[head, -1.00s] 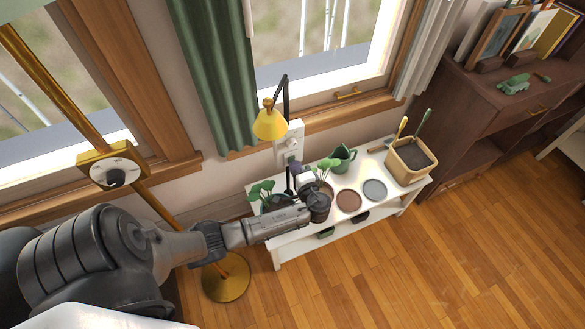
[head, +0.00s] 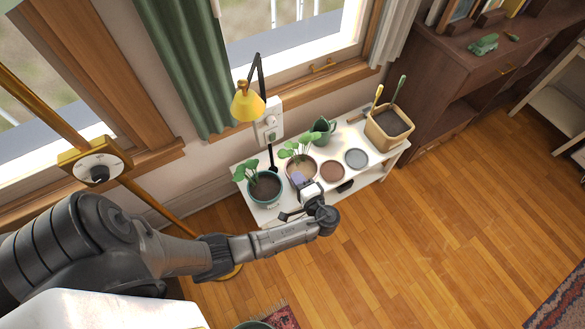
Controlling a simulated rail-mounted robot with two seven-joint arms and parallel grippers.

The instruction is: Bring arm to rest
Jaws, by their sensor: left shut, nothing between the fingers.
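My left arm reaches in from the lower left in the head view. Its gripper (head: 303,187) is shut with nothing held, at the front edge of the low white bench (head: 376,178). In the picture it overlaps the front of a brownish pot with a leafy plant (head: 300,160); I cannot tell whether it touches. A teal pot with a plant (head: 265,187) stands left of the gripper. The fingertips are small and partly hidden by the wrist. My right gripper is not in view.
The bench also holds a brown saucer (head: 332,170), grey saucer (head: 356,158), green jug (head: 323,130) and soil-filled planter box (head: 390,124). A yellow lamp (head: 248,104) rises behind. A brass stand with a dial box (head: 95,168) is near my arm. The wooden floor (head: 440,240) at right is clear.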

